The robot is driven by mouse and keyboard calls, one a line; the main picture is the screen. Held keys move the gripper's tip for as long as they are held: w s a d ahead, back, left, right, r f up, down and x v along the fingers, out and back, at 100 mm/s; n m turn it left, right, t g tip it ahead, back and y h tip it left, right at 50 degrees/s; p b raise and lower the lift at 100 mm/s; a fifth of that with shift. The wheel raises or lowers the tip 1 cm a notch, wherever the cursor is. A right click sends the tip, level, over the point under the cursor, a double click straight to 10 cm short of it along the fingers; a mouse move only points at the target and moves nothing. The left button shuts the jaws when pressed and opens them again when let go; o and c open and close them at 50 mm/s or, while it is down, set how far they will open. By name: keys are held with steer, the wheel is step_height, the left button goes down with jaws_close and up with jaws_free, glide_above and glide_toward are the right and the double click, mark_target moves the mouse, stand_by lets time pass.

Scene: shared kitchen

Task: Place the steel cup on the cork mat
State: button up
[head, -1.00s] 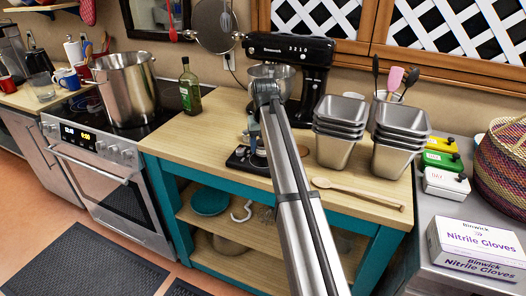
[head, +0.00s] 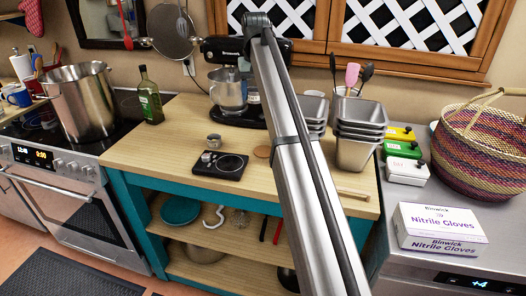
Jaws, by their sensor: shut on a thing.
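A small round steel vessel (head: 214,141) stands on the wooden worktop (head: 150,155), just behind the black scale. I cannot tell for sure whether it is the steel cup. A flat brown disc, seemingly the cork mat (head: 262,152), lies right of the scale, and my arm partly covers it. My arm crosses the middle of the head view, its upper end in front of the stand mixer. My gripper's fingers, and anything between them, are hidden from this view.
The black scale (head: 220,165) lies near the worktop's front edge. The stand mixer (head: 228,90) is behind. Stacked steel pans (head: 359,145) stand on the right, and a green bottle (head: 150,97) on the left. Worktop left of the scale is clear.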

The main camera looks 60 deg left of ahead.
mark_target(265, 150)
steer(key=w+a+r+m+t+h, duration=0.15)
steer(key=w+r+m, duration=0.35)
steer(key=m, duration=0.7)
steer(key=shift+m+g, duration=0.25)
steer(key=shift+m, duration=0.05)
steer(key=f, duration=2.6)
steer(key=shift+s+f, duration=0.35)
steer(key=o, duration=1.2)
steer(key=shift+f, duration=0.15)
step_height(265, 150, up, 12)
steer(key=s, duration=0.1)
steer(key=shift+s+d, duration=0.15)
steer(key=shift+s, duration=0.1)
